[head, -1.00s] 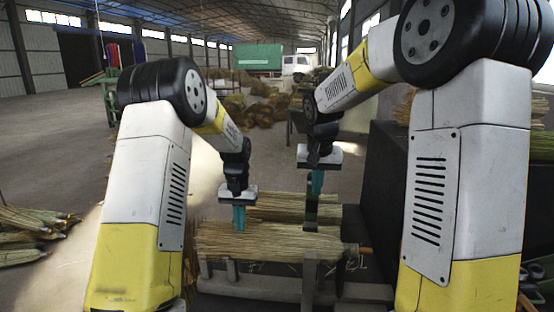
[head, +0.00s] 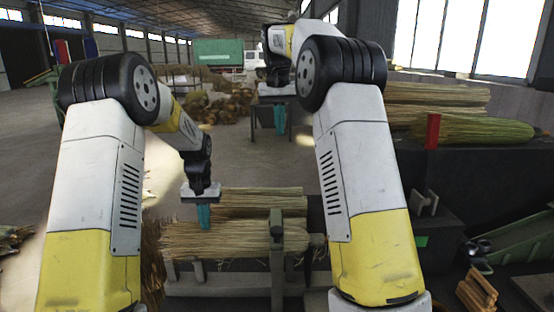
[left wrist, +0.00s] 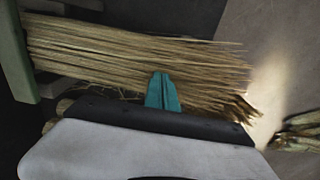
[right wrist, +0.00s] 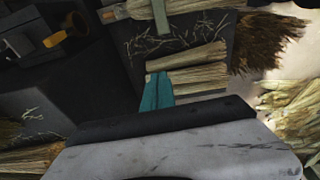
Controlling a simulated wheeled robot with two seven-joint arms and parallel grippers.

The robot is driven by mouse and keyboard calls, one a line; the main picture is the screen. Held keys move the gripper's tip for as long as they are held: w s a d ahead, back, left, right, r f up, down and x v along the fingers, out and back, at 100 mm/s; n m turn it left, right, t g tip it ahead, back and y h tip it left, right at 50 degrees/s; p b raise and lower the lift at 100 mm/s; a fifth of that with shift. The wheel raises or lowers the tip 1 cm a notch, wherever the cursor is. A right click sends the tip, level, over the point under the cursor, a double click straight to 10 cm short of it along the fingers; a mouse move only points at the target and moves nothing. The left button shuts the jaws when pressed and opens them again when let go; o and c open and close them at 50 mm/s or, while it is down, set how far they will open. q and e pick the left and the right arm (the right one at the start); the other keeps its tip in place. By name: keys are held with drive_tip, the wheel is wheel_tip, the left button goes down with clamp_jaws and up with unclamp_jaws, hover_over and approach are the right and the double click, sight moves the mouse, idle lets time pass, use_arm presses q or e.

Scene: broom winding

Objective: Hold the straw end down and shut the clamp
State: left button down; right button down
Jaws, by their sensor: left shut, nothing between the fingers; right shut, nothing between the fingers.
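A straw bundle (head: 235,242) lies level on a low stand, its loose end toward the left. It also shows in the left wrist view (left wrist: 120,55). The clamp (head: 277,228) is a grey-green bar that appears to lie across the bundle near its right part; I cannot tell whether it is latched. The bar also shows in the left wrist view (left wrist: 15,55) and the right wrist view (right wrist: 161,16). My left gripper (head: 203,222) is shut and empty, its fingertips at the top of the straw near the loose end. My right gripper (head: 279,130) is shut and empty, raised and apart from the clamp.
More straw (head: 250,203) lies just behind the clamped bundle. A dark bench (head: 475,160) at the right carries large straw bundles (head: 475,128) and a red upright piece (head: 433,131). A wooden rack (head: 477,292) stands at the lower right. The floor behind is mostly open.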

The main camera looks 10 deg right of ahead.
wheel_tip(320, 180, down, 10)
drive_tip(key=s, duration=0.1)
drive_tip(key=shift+a+m, duration=0.3)
drive_tip(key=shift+a, duration=0.15)
idle(0.3)
drive_tip(key=shift+s, duration=0.1)
